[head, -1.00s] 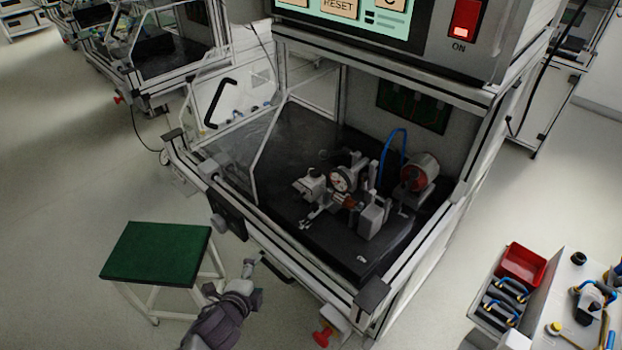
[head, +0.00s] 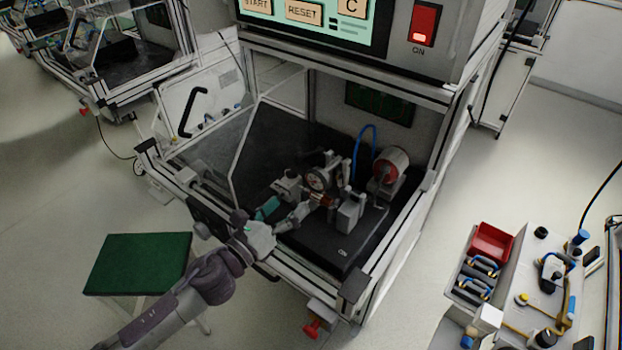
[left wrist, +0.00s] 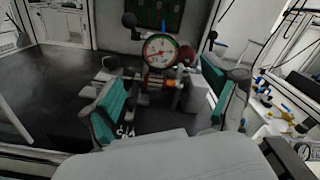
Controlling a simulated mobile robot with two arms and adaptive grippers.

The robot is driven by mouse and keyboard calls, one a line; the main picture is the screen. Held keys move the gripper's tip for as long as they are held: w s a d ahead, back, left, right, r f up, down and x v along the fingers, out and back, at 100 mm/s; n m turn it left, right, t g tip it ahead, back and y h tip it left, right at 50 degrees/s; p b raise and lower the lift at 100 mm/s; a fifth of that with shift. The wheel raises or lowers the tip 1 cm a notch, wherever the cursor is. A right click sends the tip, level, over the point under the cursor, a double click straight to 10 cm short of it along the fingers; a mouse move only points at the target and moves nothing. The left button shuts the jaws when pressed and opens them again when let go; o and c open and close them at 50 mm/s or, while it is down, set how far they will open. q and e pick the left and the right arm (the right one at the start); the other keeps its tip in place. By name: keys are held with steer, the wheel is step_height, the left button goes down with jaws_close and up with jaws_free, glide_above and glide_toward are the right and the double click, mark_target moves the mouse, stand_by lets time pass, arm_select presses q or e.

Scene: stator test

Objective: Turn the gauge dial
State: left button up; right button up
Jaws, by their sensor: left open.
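The gauge dial (head: 318,178) is a round white face mounted on a fixture inside the open test cabinet. In the left wrist view the dial (left wrist: 160,50) faces me, with red and green marks on it and an orange-brown part just below. My left gripper (head: 284,212) reaches in over the cabinet's front edge and is in front of the dial, a little below it. Its teal-padded fingers (left wrist: 168,101) are wide apart, with nothing held between them. The dial appears beyond the fingertips, apart from them. My right gripper is not in view.
A red-faced cylinder (head: 390,165) and a blue hose (head: 360,150) are right of the dial. The cabinet's clear door (head: 205,150) stands open at left. A green-topped stool (head: 138,263) is outside. A red bin (head: 490,242) sits on the right-hand bench.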

mark_target(313, 182)
arm_select(q)
steer(key=p+x, duration=0.1)
steer(key=x, duration=0.7)
steer(key=shift+w+d, duration=0.2)
steer(key=shift+w, duration=0.1)
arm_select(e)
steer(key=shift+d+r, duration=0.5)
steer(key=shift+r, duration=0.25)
arm_select(q)
steer(key=c, duration=1.2)
steer(key=shift+o, duration=0.2)
